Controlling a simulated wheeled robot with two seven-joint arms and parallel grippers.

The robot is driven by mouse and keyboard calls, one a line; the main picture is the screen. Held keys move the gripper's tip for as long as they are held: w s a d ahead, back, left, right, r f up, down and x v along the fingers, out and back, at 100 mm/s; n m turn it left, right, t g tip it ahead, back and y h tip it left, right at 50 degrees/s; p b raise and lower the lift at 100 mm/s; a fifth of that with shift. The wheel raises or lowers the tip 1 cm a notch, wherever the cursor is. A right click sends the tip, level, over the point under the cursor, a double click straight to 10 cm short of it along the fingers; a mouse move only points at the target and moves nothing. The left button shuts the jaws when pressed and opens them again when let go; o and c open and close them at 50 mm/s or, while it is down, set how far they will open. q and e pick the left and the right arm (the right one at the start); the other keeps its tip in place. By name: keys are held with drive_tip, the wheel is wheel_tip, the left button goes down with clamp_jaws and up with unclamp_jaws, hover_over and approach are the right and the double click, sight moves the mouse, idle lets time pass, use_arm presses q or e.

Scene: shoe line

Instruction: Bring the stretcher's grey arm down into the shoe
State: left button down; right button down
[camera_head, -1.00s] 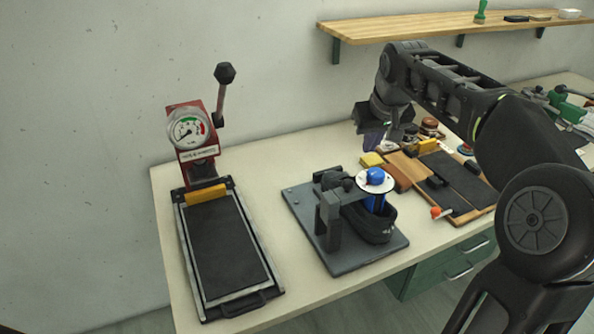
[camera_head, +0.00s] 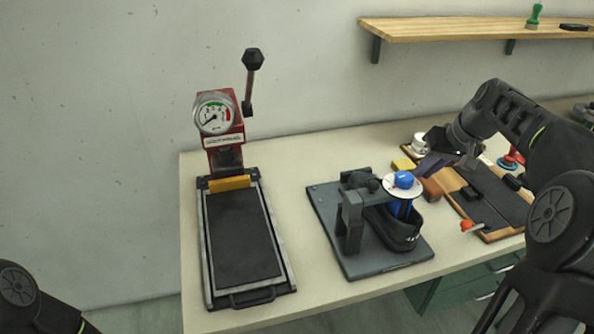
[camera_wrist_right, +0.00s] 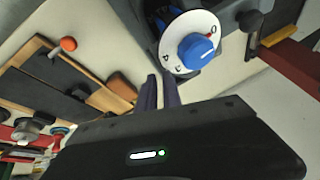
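The stretcher is a dark grey base plate (camera_head: 350,266) with a grey upright frame (camera_head: 352,215) on the bench. A black shoe (camera_head: 400,233) sits on it beside the frame. A blue knob on a white dial (camera_head: 403,180) stands above the shoe opening, over a blue post. I cannot tell the grey arm clearly from the frame. My right gripper (camera_head: 432,165), with dark purple fingers, is just right of and behind the dial, apart from it. In the right wrist view the fingers (camera_wrist_right: 160,92) are close together and empty, below the blue knob (camera_wrist_right: 195,50). My left gripper is out of view.
A red press with a gauge (camera_head: 214,113) and a black padded bed (camera_head: 240,240) stands left of the stretcher. A wooden board (camera_head: 490,234) with dark pads and an orange-tipped tool lies to the right. A wooden shelf (camera_head: 450,30) is on the wall.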

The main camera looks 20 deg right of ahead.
drive_tip(key=shift+s+f, duration=0.3)
drive_tip(key=shift+f, duration=0.6)
drive_tip(key=shift+r, duration=0.1)
wheel_tip(320, 180, up, 6)
drive_tip(key=p, duration=0.4)
drive_tip(key=s+d+r+b, duration=0.1)
drive_tip(key=s+d+r, duration=0.2)
drive_tip(key=d, duration=0.5)
drive_tip(key=shift+s+d+b, duration=0.3)
drive_tip(key=shift+b, duration=0.1)
